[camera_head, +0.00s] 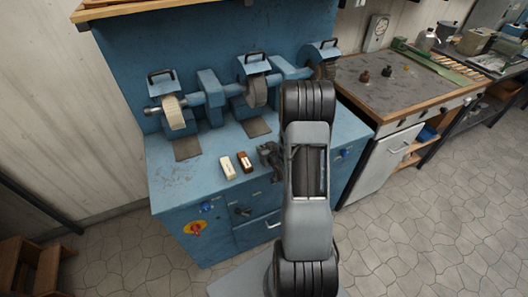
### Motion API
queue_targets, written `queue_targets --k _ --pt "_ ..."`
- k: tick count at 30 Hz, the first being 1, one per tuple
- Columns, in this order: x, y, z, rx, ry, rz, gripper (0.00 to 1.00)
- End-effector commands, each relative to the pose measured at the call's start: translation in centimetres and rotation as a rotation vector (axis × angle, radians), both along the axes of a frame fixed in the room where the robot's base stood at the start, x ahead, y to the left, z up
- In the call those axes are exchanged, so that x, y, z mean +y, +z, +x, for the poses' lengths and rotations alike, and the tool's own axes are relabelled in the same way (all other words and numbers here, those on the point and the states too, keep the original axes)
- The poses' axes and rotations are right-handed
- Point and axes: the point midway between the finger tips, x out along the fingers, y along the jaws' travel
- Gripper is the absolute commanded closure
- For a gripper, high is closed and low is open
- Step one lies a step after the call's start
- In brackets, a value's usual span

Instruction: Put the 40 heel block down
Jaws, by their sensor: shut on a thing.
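My gripper (269,155) is dark and sits low over the front of the blue grinding machine's top (205,178), mostly seen from the side and partly covered by my own arm. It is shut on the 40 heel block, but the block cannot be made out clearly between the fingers. A reddish-brown block (244,162) with a pale mark shows just left of the fingers. I cannot tell whether it touches them. A cream block (228,166) lies left of the brown one. No number can be read on either.
Grinding wheels (173,112) on a shaft stand along the machine's back. The machine top is clear at left front. A grey-topped workbench (405,92) stands at right, with small dark items (365,76). Wooden steps (30,265) stand at lower left.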

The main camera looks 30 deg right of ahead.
Motion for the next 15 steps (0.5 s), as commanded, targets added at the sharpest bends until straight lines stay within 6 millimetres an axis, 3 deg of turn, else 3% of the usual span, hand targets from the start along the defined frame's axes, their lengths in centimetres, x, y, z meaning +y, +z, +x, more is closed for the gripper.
queue_targets --k 14,15 --pt "-0.13 -0.94 0.0 -0.003 -0.002 -0.001 0.73" --pt "-0.12 -0.82 -0.01 -0.003 -0.002 -0.001 0.47"
